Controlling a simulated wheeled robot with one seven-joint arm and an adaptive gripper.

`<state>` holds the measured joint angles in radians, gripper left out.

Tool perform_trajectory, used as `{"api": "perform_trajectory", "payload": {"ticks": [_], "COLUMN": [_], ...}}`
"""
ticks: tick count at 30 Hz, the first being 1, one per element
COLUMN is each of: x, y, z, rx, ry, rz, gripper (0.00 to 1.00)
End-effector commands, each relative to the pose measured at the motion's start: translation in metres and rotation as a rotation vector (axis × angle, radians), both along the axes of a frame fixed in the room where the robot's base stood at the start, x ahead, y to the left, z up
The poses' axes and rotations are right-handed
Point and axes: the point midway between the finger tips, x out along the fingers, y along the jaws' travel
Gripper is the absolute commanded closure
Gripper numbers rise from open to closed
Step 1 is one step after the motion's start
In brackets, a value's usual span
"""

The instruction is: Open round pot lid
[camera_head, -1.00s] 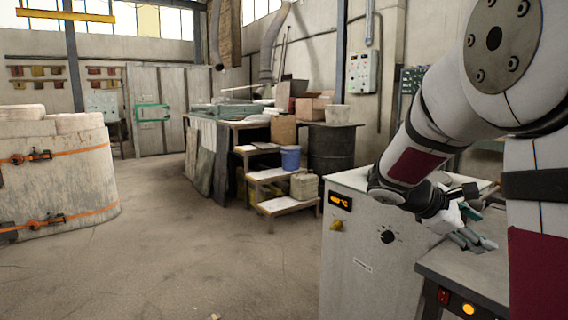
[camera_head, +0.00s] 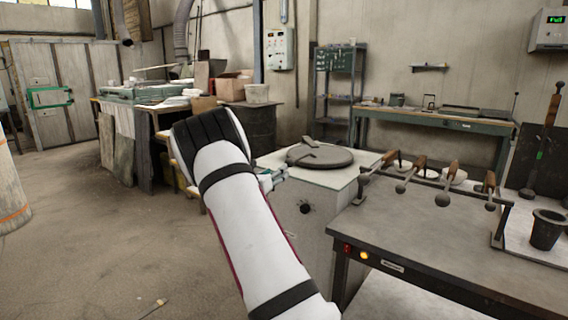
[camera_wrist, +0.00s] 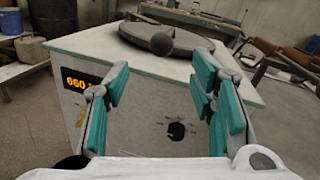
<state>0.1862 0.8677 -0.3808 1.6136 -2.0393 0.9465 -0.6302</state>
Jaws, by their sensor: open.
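The round pot lid (camera_head: 325,158) is a dark grey disc lying flat on top of the pale box-shaped furnace (camera_head: 291,200). It has a raised bar-like part on it. In the wrist view the lid (camera_wrist: 140,36) shows beyond the fingers, with a dark round knob (camera_wrist: 161,43) at its near edge. My gripper (camera_wrist: 158,98) is open and empty, its teal-padded fingers apart in front of the furnace's front face. In the head view my gripper (camera_head: 270,179) is mostly hidden behind my arm, at the furnace's left side. The lid and fingers are apart.
A metal table (camera_head: 420,235) with a rack of several wooden-handled ladles (camera_head: 419,166) stands right of the furnace. A dark crucible (camera_head: 546,229) is at far right. A green workbench (camera_head: 430,126) stands behind.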

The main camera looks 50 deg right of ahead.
Motion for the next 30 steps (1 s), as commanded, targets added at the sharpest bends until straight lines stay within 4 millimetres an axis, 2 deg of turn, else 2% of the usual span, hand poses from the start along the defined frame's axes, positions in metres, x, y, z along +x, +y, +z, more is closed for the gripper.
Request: {"api": "perform_trajectory", "payload": {"ticks": [6, 15, 22, 30], "x": [0.01, 0.025, 0.031, 0.031], "y": [-0.043, -0.093, -0.11, -0.113], "z": [-0.002, -0.001, -0.001, 0.0], "rx": [0.0, 0.001, 0.002, 0.002], "ry": [-0.002, -0.004, -0.003, -0.001], "rz": [-0.005, -0.003, -0.001, -0.001], "gripper": [0.49, 0.49, 0.49, 0.49]}}
